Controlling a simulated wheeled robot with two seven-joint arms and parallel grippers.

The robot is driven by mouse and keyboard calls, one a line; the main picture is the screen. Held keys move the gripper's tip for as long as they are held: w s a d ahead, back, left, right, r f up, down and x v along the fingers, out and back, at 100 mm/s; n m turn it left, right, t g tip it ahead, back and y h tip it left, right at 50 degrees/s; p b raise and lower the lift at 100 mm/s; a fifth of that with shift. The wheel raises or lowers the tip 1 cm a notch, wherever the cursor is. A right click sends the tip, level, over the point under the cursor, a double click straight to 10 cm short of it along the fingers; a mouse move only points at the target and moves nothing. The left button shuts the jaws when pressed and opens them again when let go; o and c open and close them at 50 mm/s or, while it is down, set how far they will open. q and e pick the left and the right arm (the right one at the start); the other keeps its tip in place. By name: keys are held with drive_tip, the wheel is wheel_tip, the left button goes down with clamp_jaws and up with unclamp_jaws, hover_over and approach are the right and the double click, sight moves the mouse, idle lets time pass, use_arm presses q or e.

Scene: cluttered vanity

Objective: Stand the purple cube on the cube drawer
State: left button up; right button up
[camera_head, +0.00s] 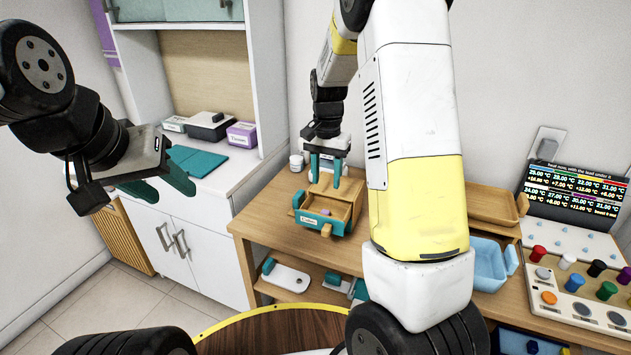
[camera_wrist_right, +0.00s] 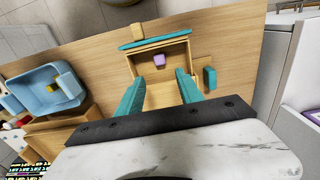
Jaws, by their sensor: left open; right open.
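The cube drawer (camera_head: 320,222) is a small wooden box unit with a teal front, pulled open on the wooden desk; it also shows in the right wrist view (camera_wrist_right: 155,42). The purple cube (camera_wrist_right: 159,61) lies inside the open drawer, near its front; it shows small in the head view (camera_head: 326,212). My right gripper (camera_head: 325,182) is open and empty above the drawer unit, with its teal fingers (camera_wrist_right: 161,84) pointing toward the cube but apart from it. My left gripper (camera_head: 160,184) is open and empty at the left, in front of the white cabinet.
A teal block (camera_wrist_right: 209,78) stands beside the drawer. A blue tray (camera_head: 488,263) and a wooden tray (camera_head: 492,206) are to the right, with a panel of coloured knobs (camera_head: 575,290) beyond. A purple box (camera_head: 241,134) sits on the white cabinet. My right arm crosses the head view.

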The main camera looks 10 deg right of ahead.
drive_tip(key=s+a+r+n+t+y, duration=0.1)
drive_tip(key=s+r+n+t+y, duration=0.15)
drive_tip(key=s+r, duration=1)
drive_tip(key=s+a+r+n+t, duration=0.1)
drive_tip(key=s+r+n+t, duration=0.2)
drive_tip(key=s, duration=0.9)
wheel_tip(320, 180, up, 2)
drive_tip(key=shift+a+n+t, duration=0.2)
drive_tip(key=shift+n+t, duration=0.15)
drive_tip(key=shift+n, duration=0.5)
drive_tip(key=shift+c, duration=0.4)
